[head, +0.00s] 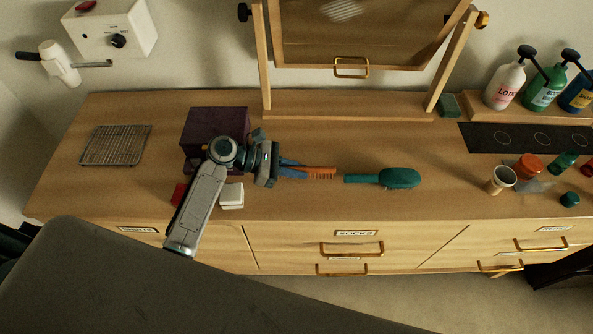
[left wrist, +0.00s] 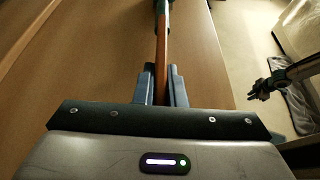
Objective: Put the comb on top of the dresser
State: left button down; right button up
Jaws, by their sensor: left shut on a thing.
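The orange comb (head: 320,173) is above or on the dresser top (head: 290,203), teeth facing the front. My left gripper (head: 293,172) is shut on its left end, over the middle of the dresser. In the left wrist view the comb (left wrist: 164,55) shows edge-on between the two fingers (left wrist: 163,88). I cannot tell whether the comb touches the wood. My right gripper (left wrist: 260,89) seems to be the small dark one at the right of the left wrist view, away from the dresser; its jaws are too small to read.
A green hairbrush (head: 398,178) lies just right of the comb. A purple box (head: 215,122), a white box (head: 231,195) and a wire rack (head: 115,146) are on the left. A mirror stand (head: 345,119) stands behind.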

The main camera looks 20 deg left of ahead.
pick_arm(q)
jog(key=shift+f, duration=0.95)
jog(key=shift+f, duration=0.15)
jog(key=c, duration=1.5)
grip_release()
